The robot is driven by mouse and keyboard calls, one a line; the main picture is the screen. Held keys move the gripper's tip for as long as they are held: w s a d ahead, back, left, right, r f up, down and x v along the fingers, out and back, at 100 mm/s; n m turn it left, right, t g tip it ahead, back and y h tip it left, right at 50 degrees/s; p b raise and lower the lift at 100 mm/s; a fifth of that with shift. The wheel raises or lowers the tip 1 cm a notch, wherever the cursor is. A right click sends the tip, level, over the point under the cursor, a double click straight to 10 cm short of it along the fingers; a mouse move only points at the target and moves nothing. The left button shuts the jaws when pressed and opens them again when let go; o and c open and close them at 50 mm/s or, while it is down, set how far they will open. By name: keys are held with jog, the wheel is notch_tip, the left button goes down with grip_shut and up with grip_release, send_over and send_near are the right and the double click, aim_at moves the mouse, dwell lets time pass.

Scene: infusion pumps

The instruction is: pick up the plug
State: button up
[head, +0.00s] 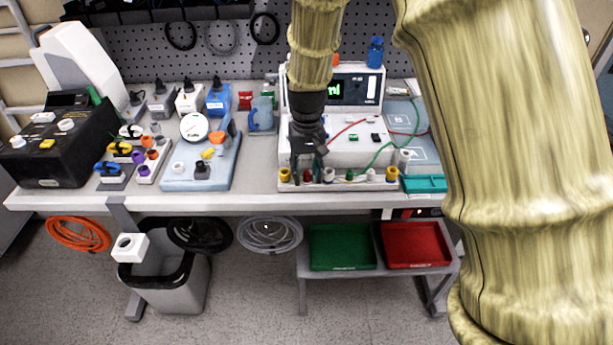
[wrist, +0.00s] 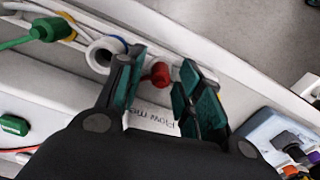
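A row of coloured plugs and ports runs along the front edge of the white pump unit (head: 345,155). A red plug (wrist: 158,75) shows in the wrist view between my gripper's fingertips and beyond them. My gripper (wrist: 160,88) is open, one finger on each side of the red plug, with no clear contact. In the head view my gripper (head: 307,158) points down over the left part of the row and partly hides the plug. A white ring-shaped port (wrist: 103,55) is close beside the left finger. A green plug (wrist: 45,30) with a cable lies farther left.
A yellow plug (head: 285,174) is just left of my gripper in the head view. Red and green cables cross the unit to its right. A blue pad (head: 222,165) with a gauge stands left. Green (head: 342,247) and red (head: 415,245) trays sit on the lower shelf.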

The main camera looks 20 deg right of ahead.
jog(key=shift+s+f, duration=0.1)
jog(key=shift+f, duration=0.25)
jog(key=c, duration=0.6)
jog(key=shift+r, duration=0.1)
